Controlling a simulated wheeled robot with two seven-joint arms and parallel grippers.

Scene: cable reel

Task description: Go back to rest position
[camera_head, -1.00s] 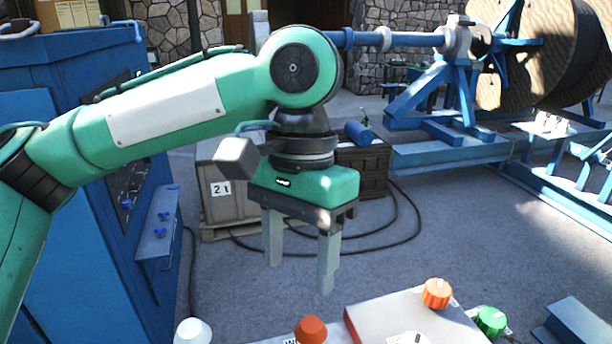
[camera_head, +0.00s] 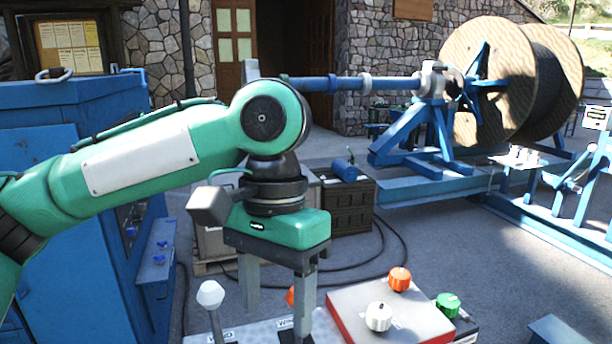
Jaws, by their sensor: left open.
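My left gripper (camera_head: 277,312) hangs from the green left arm with its two grey fingers pointing down, apart and with nothing seen between them. It is in front of and above the control panel (camera_head: 257,331) at the bottom of the head view. One finger hides part of an orange knob (camera_head: 290,296). A white-topped lever (camera_head: 210,294) stands to the left of the fingers. My right gripper is not in the head view.
A red-and-white box (camera_head: 420,322) carries an orange knob (camera_head: 399,279) and a white knob (camera_head: 378,317). A green knob (camera_head: 448,305) is beside it. A blue cabinet (camera_head: 75,150) stands left. A large cable reel (camera_head: 490,80) on a blue frame stands at the back right.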

